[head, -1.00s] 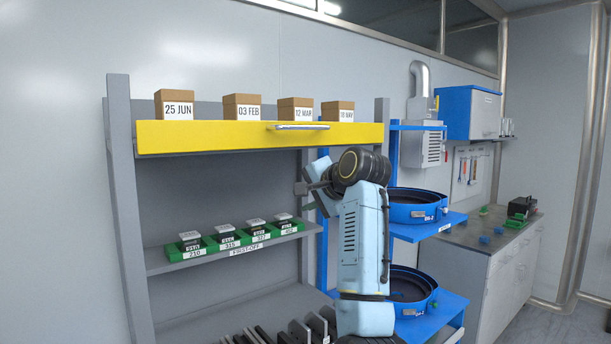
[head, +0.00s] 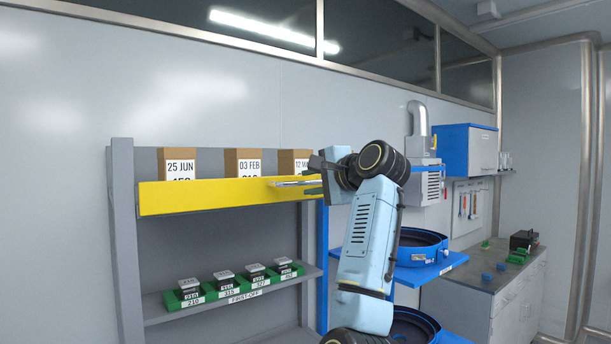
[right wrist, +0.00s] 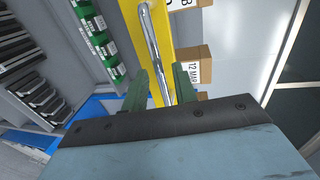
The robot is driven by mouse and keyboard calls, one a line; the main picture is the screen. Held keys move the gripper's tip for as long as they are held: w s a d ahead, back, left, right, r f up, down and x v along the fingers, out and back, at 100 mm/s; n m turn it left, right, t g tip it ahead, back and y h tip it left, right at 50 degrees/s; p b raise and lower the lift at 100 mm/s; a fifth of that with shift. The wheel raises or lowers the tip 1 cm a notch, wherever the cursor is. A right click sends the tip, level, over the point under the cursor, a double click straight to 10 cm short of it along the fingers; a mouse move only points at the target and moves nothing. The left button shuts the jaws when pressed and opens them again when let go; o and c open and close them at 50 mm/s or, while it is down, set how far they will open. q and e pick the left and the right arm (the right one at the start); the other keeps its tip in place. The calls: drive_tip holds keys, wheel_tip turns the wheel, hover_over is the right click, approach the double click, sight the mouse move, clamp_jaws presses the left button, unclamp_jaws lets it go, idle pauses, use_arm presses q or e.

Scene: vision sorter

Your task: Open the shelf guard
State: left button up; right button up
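The shelf guard (head: 205,196) is a yellow bar across the front of the top shelf. It stands upright in front of the boxes. Its silver handle (head: 292,184) sticks out at the right part of the bar. In the right wrist view the yellow guard (right wrist: 165,35) and the handle (right wrist: 153,45) run up the picture. My right gripper (head: 316,180) is at the handle's right end. Its green fingers (right wrist: 161,88) are apart, one on each side of the handle's end; I cannot tell whether they touch it. My left gripper is not in view.
Brown dated boxes (head: 242,162) stand behind the guard. A lower shelf holds a green rack (head: 246,290) with small dark items. A grey post (head: 124,230) stands at the left. A blue rack with round blue pans (head: 418,252) is right of the shelf, behind my arm.

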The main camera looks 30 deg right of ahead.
sight(299, 189)
drive_tip(key=shift+p+x, duration=0.35)
drive_tip(key=shift+x, duration=1.1)
drive_tip(key=shift+f, duration=0.1)
drive_tip(key=shift+c, duration=0.5)
clamp_jaws()
